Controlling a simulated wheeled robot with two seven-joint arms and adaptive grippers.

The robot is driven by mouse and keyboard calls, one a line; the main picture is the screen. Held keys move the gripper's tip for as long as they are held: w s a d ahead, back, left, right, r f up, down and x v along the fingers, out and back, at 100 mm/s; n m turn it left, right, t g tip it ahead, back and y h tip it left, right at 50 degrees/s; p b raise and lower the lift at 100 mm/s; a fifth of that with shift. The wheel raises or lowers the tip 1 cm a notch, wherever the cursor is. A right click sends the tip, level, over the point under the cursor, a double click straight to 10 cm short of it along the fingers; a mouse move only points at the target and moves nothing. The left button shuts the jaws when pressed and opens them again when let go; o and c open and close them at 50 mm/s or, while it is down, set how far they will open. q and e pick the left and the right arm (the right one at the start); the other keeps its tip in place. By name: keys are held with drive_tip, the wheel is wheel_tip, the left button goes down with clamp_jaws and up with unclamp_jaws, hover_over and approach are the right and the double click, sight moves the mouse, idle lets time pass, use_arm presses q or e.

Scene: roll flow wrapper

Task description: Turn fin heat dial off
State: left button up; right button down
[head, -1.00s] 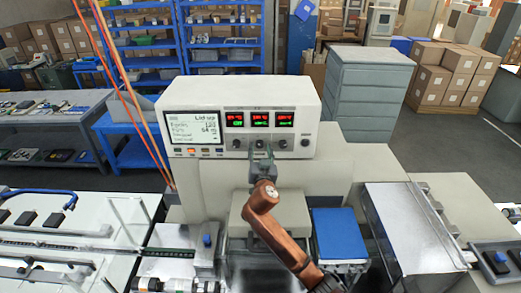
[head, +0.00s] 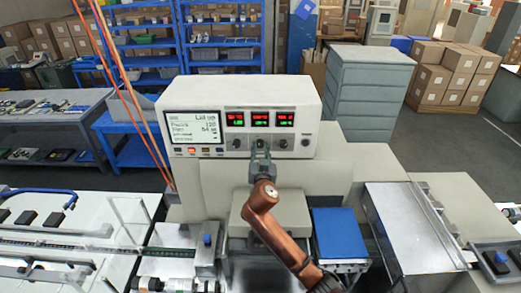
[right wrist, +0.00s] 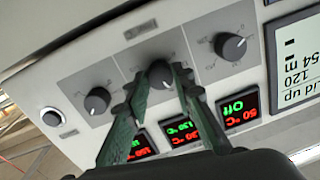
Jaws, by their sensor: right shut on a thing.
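The control box (head: 205,95) has three dark dials in a row below three small displays. My right gripper (head: 261,146) is at the middle dial, and in the right wrist view its fingers (right wrist: 163,82) are shut on that middle dial (right wrist: 160,73). The wrist view shows the panel upside down. There one outer dial (right wrist: 231,46) has a display (right wrist: 237,110) reading Off and 50 °C. The middle display (right wrist: 181,131) reads about 120 °C. The other outer dial (right wrist: 97,100) stands free. The dial labels are too small to read. My left gripper is not in view.
A status screen (head: 195,128) fills the box's left side, with small buttons below it. A black round knob (head: 305,142) sits at its right. A blue pad (head: 339,235) and a metal cover (head: 410,220) lie to the right of my arm.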

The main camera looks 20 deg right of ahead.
drive_tip(key=n+p, duration=0.3)
drive_tip(key=n, duration=0.3)
drive_tip(key=shift+r, duration=0.2)
drive_tip(key=n+p, duration=0.3)
drive_tip(key=n, duration=0.3)
drive_tip(key=shift+r+g, duration=0.1)
drive_tip(key=shift+g, duration=0.3)
drive_tip(key=n+p, duration=0.2)
drive_tip(key=n, duration=0.1)
drive_tip(key=shift+n+h, duration=0.3)
drive_tip(key=shift+n, duration=0.1)
drive_tip(key=shift+n+p, duration=0.45)
drive_tip(key=shift+n, duration=1.35)
drive_tip(key=c, duration=1.6)
unclamp_jaws()
